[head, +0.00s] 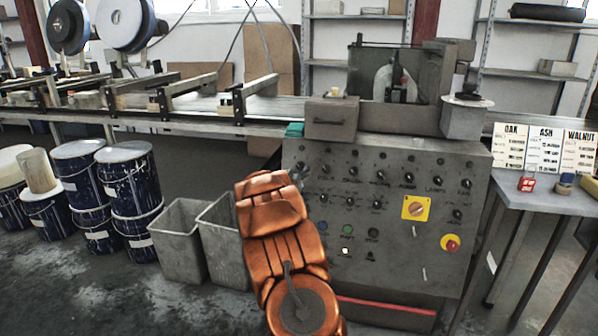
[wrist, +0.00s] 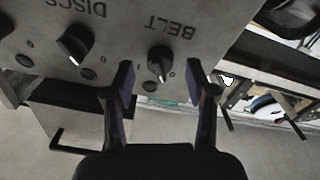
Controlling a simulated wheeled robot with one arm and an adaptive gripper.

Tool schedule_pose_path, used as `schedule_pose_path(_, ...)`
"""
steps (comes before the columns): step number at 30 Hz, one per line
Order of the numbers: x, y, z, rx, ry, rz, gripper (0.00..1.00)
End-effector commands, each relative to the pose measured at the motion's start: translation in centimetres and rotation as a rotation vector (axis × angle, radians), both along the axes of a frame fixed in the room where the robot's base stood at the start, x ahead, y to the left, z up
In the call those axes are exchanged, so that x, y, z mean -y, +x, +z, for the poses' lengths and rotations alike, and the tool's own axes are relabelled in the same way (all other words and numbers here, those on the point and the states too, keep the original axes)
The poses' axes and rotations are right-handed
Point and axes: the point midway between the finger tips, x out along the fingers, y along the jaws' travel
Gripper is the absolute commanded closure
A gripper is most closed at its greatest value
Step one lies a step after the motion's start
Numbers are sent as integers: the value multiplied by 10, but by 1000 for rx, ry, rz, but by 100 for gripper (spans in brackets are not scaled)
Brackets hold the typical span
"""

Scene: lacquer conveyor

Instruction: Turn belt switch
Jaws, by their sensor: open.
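The belt switch (wrist: 160,60) is a black rotary knob on the grey panel, under the label BELT, which appears upside down in the wrist view. Its pale pointer mark faces the bottom of the picture. My gripper (wrist: 165,82) is open, with one finger on each side of the knob's line. The fingertips look apart from the knob; I cannot tell how deep they reach. In the head view the grey control panel (head: 400,215) stands right of my orange arm, and I cannot make out the gripper or the belt switch clearly.
The DISCS knob (wrist: 75,43) sits beside the belt switch. A red emergency button (head: 451,243) and a yellow-backed switch (head: 416,207) are on the panel's right side. Grey bins (head: 180,240) and blue drums (head: 128,180) stand left of my arm. A conveyor (head: 200,107) runs behind.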

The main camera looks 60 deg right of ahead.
Motion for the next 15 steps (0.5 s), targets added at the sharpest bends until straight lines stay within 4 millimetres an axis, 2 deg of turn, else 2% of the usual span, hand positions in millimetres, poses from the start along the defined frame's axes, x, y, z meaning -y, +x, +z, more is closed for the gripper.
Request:
schedule_pose_path(6,13,5,-1,0,2,2,43)
schedule_pose_path(15,17,6,-1,0,4,1,43)
